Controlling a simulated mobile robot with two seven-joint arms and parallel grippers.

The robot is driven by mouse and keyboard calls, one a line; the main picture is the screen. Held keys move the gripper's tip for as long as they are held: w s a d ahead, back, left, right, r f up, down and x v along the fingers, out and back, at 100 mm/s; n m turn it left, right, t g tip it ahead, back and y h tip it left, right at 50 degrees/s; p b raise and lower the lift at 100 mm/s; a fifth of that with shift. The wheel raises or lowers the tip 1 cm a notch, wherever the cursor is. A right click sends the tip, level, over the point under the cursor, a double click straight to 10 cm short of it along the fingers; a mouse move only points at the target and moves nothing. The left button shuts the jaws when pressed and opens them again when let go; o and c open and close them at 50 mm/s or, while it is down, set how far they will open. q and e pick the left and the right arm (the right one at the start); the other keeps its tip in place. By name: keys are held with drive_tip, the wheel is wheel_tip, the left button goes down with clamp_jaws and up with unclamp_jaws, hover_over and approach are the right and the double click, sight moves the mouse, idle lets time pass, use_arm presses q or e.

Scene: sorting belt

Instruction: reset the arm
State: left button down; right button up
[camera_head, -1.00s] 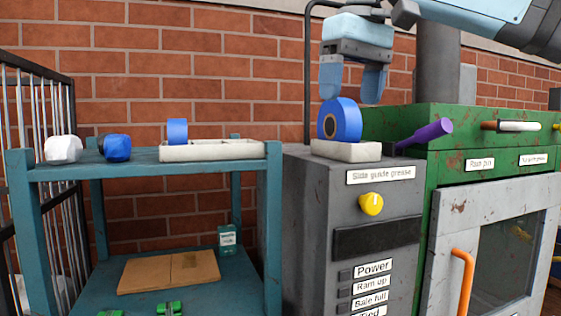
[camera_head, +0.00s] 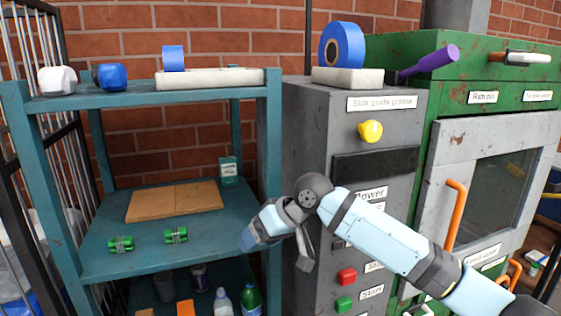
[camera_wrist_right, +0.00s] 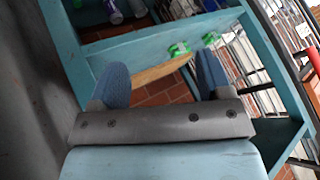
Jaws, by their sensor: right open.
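My right arm (camera_head: 385,235) comes in from the lower right in the head view. Its gripper (camera_head: 275,248) is in front of the gap between the teal shelf (camera_head: 275,150) and the grey control cabinet (camera_head: 320,130). In the right wrist view the blue fingers of the right gripper (camera_wrist_right: 163,88) stand apart with nothing between them, facing the shelf. My left gripper is in neither view.
A blue tape roll (camera_head: 342,45) sits on a pale block atop the cabinet. A cardboard piece (camera_head: 174,202) and two green items (camera_head: 176,235) lie on the middle shelf. Bottles (camera_head: 250,298) stand below. A green machine (camera_head: 500,90) with an orange handle (camera_head: 455,215) stands right.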

drive_tip(key=s+d+f+m+t+y, duration=0.1)
drive_tip(key=s+d+f+t, duration=0.15)
drive_tip(key=f, duration=0.55)
drive_tip(key=s+d+f+m+t, duration=0.15)
drive_tip(key=s+f, duration=0.25)
drive_tip(key=f, duration=0.4)
drive_tip(key=s+d+f+m+t+y, duration=0.1)
drive_tip(key=s+d+f+m+t, duration=0.15)
drive_tip(key=f, duration=0.55)
drive_tip(key=s+d+f+t+h, duration=0.1)
drive_tip(key=s+d+f+h, duration=0.2)
drive_tip(key=s+d+f, duration=0.4)
drive_tip(key=s+d+f+m+t+h, duration=0.1)
drive_tip(key=s+d+f+h, duration=0.3)
drive_tip(key=s, duration=1.2)
drive_tip(key=d+f, duration=0.4)
drive_tip(key=d, duration=0.3)
drive_tip(key=shift+f, duration=0.1)
